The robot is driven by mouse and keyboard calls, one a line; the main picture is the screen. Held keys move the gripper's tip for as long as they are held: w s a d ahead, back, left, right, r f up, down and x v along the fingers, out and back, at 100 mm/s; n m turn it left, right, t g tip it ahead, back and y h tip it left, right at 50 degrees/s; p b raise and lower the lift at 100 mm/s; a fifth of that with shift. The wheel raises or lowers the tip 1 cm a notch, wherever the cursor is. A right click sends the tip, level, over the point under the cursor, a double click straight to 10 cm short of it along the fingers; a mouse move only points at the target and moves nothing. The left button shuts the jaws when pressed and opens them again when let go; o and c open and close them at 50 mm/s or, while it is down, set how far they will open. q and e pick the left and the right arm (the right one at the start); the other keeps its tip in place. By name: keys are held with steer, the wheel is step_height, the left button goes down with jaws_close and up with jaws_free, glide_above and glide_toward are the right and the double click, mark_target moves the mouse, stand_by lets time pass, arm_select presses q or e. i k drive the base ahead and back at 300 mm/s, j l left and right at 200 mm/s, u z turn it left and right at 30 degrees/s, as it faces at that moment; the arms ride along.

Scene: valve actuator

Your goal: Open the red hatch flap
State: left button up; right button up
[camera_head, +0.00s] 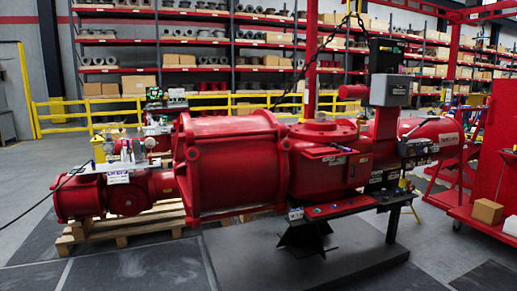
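A large red valve actuator (238,165) lies lengthwise across the middle of the view. Its wide cylinder is at the centre, and a red housing (318,178) joins it on the right. A flat round red cover (322,131) lies on top of the housing. A small panel with a dark edge (334,152) is on the upper front of the housing. I cannot tell for sure which part is the hatch flap, or whether it is open or shut. Neither of my grippers is in view.
A narrow black bench (350,207) with small items stands in front of the housing. A wooden pallet (120,228) is under the left end. A red cart (490,228) with a cardboard box (487,211) is at right. Yellow railing and shelves are behind. The front floor is clear.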

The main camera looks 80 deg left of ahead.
mark_target(327, 150)
steer(key=u, duration=2.45)
steer(key=i+l+u, duration=0.75)
steer(key=l, duration=0.1)
